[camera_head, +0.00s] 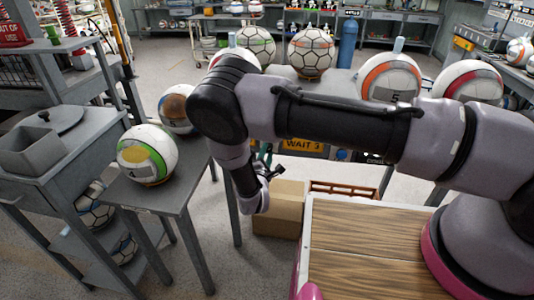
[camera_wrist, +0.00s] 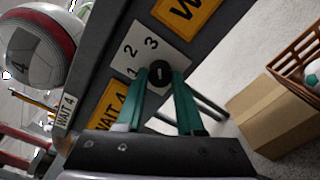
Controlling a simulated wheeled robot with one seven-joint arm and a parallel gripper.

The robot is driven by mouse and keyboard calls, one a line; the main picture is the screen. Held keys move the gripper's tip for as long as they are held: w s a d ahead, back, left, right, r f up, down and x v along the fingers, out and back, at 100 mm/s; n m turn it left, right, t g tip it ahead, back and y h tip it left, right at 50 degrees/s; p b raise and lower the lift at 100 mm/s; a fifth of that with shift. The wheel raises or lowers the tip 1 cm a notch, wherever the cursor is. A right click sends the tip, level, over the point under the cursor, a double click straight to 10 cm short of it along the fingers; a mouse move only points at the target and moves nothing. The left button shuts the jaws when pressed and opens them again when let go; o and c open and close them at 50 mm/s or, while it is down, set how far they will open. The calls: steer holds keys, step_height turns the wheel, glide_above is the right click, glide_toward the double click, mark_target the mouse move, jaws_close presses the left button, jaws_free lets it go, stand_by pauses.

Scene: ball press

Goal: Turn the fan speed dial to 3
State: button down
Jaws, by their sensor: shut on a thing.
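The fan speed dial (camera_wrist: 159,73) is a small round black knob with a pale mark on its face. It sits at the lower edge of a white plate (camera_wrist: 150,42) printed with 1, 2 and 3, on the dark panel. Which number the mark points to is too small to tell. My gripper (camera_wrist: 160,88) has its green fingers on either side of the knob and is shut on it. In the head view my gripper (camera_head: 265,165) is at the panel's left part, and the dial is hidden there.
Yellow WAIT 3 sign (camera_head: 303,145) and a blue button (camera_head: 341,155) are on the panel. A cardboard box (camera_head: 277,218) stands below my gripper. Balls stand on the panel's table, and a green-striped ball (camera_head: 147,154) is on a side table at left.

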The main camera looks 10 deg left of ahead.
steer(key=c, duration=0.5)
jaws_free()
steer(key=shift+c, duration=0.2)
steer(key=shift+s, duration=0.1)
steer(key=s, duration=1)
steer(key=shift+s, duration=0.3)
